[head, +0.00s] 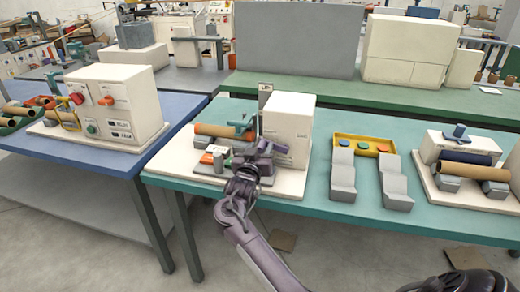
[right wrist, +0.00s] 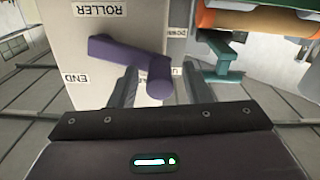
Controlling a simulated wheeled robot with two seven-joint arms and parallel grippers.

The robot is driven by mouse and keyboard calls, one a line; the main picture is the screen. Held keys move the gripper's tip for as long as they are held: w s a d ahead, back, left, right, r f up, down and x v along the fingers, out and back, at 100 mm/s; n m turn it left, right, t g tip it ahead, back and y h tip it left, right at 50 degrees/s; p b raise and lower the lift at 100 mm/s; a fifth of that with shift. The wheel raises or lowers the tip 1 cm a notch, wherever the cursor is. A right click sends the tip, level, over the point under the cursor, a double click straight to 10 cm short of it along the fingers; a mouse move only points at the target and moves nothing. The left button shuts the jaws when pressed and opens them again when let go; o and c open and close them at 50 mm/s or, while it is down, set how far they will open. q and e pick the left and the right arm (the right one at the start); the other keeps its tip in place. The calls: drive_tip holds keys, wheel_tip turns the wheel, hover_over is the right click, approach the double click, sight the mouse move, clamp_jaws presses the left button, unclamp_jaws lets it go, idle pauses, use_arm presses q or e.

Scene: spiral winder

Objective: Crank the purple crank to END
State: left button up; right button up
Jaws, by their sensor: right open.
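The purple crank (right wrist: 122,53) is on the face of the white winder box (right wrist: 85,95) in the right wrist view, which shows the labels upside down. Its arm slants from the hub at left to a handle knob at right. The END label (right wrist: 75,79) is left of the crank, and ROLLER is above it. My right gripper (right wrist: 158,76) is open, with its fingers on either side of the handle end. I cannot tell whether they touch it. In the head view my right gripper (head: 250,160) is in front of the box (head: 289,125) and largely hides the crank. My left gripper is out of view.
A brown roll (head: 220,131) with a teal lever lies left of the box. A yellow tray (head: 362,146) with grey blocks stands to the right on the teal table (head: 330,222). Another roller station (head: 462,170) is at far right, and a blue table (head: 75,200) stands left.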

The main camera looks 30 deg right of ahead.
drive_tip(key=shift+c, duration=0.2)
clamp_jaws()
drive_tip(key=shift+d, duration=0.15)
